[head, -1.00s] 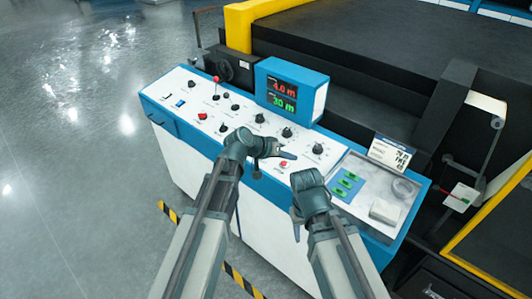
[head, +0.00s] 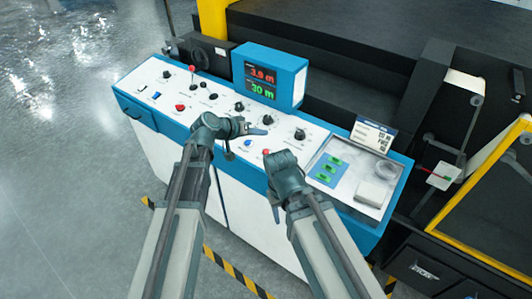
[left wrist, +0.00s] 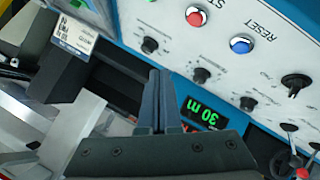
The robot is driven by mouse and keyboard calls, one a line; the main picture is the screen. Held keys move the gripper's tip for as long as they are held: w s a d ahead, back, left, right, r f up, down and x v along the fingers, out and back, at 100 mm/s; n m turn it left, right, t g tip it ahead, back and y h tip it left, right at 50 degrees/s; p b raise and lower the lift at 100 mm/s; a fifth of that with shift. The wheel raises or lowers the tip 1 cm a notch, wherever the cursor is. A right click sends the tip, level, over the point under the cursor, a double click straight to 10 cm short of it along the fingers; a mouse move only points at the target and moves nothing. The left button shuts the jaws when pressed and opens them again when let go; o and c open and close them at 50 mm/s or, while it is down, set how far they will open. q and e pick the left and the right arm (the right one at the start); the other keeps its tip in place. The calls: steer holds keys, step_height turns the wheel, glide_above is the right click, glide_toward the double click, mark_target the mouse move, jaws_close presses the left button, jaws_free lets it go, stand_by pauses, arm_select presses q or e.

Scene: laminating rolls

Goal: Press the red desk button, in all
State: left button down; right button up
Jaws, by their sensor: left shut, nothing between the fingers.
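The red button (head: 266,152) is on the sloped white panel (head: 150,73) of the blue-edged desk. It sits to the right of a blue button (head: 248,143). In the left wrist view the red button (left wrist: 195,16) is near the top, beside the blue button (left wrist: 241,45) and the word RESET. My left gripper (head: 262,131) is shut and empty, just behind the two buttons, with no contact visible. Its closed fingers (left wrist: 160,90) show in the left wrist view. My right gripper (head: 274,205) is bent down at the desk's front edge; its jaws are unclear.
A display box (head: 272,72) reads 3.9 m in red and 30 m in green. Several black knobs, a red switch (head: 180,107) and a red-tipped lever (head: 193,68) stand on the panel. Dark machinery rises behind.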

arm_select(q)
steer(key=f+b, duration=0.5)
steer(key=w+f+b, duration=0.1)
steer(key=f+b, duration=0.1)
steer(key=f, duration=0.1)
steer(key=shift+d, duration=0.4)
stand_by(1.6)
steer(key=shift+w+f+b, duration=0.1)
steer(key=shift+f+b, duration=0.25)
steer(key=shift+b, duration=0.2)
steer(key=shift+d+f+b, duration=0.1)
steer(key=shift+f+b, duration=0.25)
steer(key=shift+b, duration=0.05)
stand_by(0.3)
steer(key=shift+r, duration=0.1)
steer(key=shift+r+p, duration=0.7)
steer(key=shift+p, duration=0.1)
steer(key=r+p, duration=0.5)
steer(key=shift+s+a, duration=0.35)
steer(key=shift+s, duration=0.05)
